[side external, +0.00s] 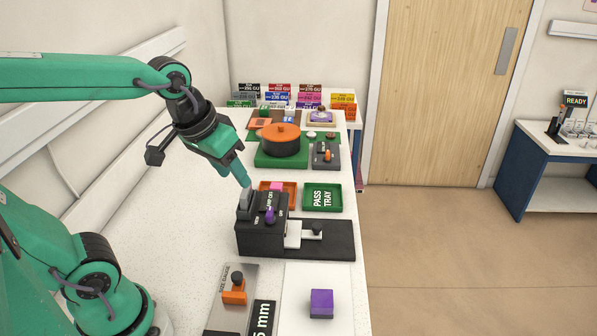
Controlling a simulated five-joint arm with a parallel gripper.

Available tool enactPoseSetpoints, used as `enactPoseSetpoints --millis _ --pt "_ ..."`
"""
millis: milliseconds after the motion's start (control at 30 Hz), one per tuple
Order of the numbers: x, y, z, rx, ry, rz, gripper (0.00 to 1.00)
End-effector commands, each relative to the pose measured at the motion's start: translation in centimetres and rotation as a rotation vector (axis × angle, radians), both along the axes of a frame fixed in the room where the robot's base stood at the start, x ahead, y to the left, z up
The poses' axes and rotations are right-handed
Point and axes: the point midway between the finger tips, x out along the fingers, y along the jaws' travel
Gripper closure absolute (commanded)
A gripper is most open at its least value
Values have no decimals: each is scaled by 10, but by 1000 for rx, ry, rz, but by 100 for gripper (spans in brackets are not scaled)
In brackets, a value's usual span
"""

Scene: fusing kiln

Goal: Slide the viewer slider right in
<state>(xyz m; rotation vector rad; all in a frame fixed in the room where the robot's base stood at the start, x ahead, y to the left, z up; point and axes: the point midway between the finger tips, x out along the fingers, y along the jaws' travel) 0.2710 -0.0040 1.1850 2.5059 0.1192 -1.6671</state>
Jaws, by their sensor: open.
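The viewer (262,238) is a dark box on a black base (340,245) on the white bench. Its slider (300,237) looks like a pale plate with a dark knob (317,230), and it sticks out from the box's right side over the base. A purple knob (270,215) is on the viewer, and a grey upright piece (246,203) stands at its back left. My gripper (245,182) is open and points down just above that grey piece, left of and higher than the slider knob. I cannot tell whether it touches the grey piece.
An orange tray (290,187) with a pink block and a green pass tray (323,208) lie behind the viewer. Farther back is an orange-lidded pot (279,132). A purple block (321,303) and an orange-marked gauge (234,290) are in front. The bench left of the viewer is clear.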

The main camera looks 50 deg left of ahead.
Motion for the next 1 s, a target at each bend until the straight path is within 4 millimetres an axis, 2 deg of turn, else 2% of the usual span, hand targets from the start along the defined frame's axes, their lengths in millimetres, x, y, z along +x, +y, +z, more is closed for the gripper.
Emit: enactPoseSetpoints --millis 500,1000 --pt "-34 3 -3 49 -70 -97 56" --pt "-41 3 -5 60 -82 -117 56"
